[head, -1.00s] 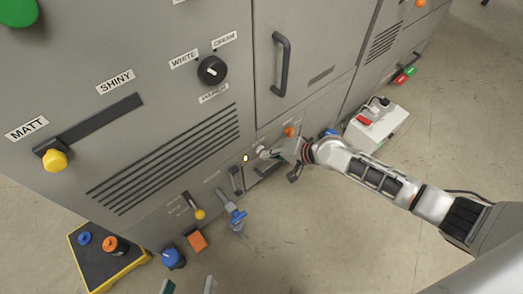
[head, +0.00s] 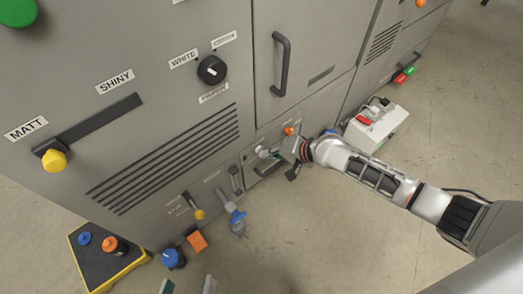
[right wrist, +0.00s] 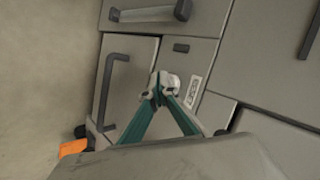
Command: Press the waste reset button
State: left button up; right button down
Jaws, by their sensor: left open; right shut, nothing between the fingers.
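A pale round button (right wrist: 172,80) sits on a grey panel in the right wrist view, beside a small white label (right wrist: 194,91) whose text I cannot read. My right gripper (right wrist: 158,94) is shut and empty, its teal fingertips together at the button, overlapping its edge; they appear to touch it. In the head view the right gripper (head: 274,154) is at the low panel, beside the button (head: 262,151), which is partly hidden. My left gripper (head: 188,287) shows only its two fingertips at the bottom edge, apart and empty, away from the panel.
A small dark indicator (head: 244,158) is left of the button. A white box (head: 378,126) stands on the floor at right.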

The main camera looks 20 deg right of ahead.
pick_arm(q)
jog(key=shift+w+r+p, duration=0.2)
jog(key=shift+r+p, duration=0.15)
jog(key=shift+r, duration=0.3)
pick_arm(e)
jog(key=shift+s+d, duration=0.3)
jog(key=shift+s, duration=0.55)
pick_arm(q)
jog(key=shift+t, duration=0.3)
jog(key=shift+w, duration=0.1)
pick_arm(e)
jog(key=shift+s, duration=0.1)
pick_arm(q)
jog(key=r, duration=0.1)
jog(key=w+r+p, duration=0.1)
jog(key=r, duration=0.1)
pick_arm(e)
jog(key=s, duration=0.1)
jog(key=s+d, duration=0.1)
jog(key=s, duration=0.2)
jog(key=shift+s+d, duration=0.3)
jog(key=shift+d, duration=0.05)
jog(key=shift+a, duration=0.1)
